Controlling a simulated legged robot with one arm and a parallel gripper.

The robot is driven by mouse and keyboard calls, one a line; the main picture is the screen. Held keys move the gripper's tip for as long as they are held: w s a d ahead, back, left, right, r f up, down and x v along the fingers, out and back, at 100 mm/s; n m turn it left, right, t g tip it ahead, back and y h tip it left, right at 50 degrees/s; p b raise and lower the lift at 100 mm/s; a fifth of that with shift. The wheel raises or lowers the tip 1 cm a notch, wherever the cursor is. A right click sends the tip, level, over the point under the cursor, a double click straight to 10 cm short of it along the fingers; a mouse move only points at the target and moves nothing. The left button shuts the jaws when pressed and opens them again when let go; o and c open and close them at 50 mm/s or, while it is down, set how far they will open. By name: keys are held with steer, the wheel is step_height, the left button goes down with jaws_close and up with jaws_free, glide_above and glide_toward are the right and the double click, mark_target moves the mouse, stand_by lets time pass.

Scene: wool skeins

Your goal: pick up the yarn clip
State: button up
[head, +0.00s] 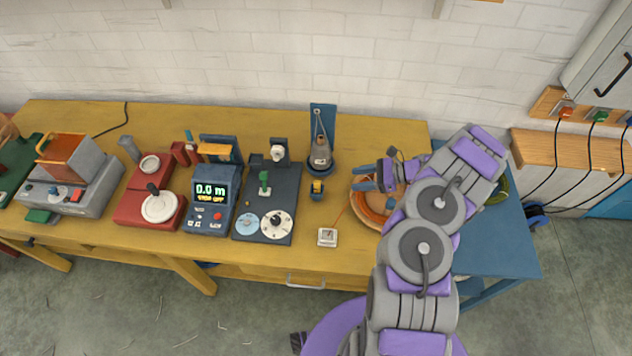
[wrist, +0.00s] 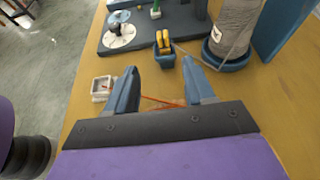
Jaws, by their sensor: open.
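A small yellow clip, which looks like the yarn clip (head: 317,187), sits in a small dark blue holder on the yellow table. It also shows in the wrist view (wrist: 163,41), upright in its holder (wrist: 164,60). My gripper (head: 358,178) is at the right of the clip, over the orange bowl's left side, with its fingers pointing left. In the wrist view my gripper (wrist: 161,70) is open and empty. The clip is ahead of the fingertips and between their lines, apart from both fingers.
A grey yarn cone (wrist: 237,30) on a blue stand is close to the clip. A dark dial board (head: 268,205) is left of it. A small white box (head: 327,237) with a red strand is nearer the table's front edge. An orange bowl (head: 364,212) is under my arm.

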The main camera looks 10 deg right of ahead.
mark_target(312, 190)
steer(key=shift+d+f, duration=0.1)
steer(key=shift+f, duration=0.15)
steer(key=shift+w+a+f, duration=0.2)
steer(key=shift+a, duration=0.1)
steer(key=b+x, duration=0.1)
steer(key=x, duration=0.7)
steer(key=b+x, duration=0.2)
steer(key=x, duration=0.6)
steer(key=shift+w+a+f, duration=0.15)
steer(key=shift+w, duration=0.15)
steer(key=shift+c, duration=0.5)
jaws_close()
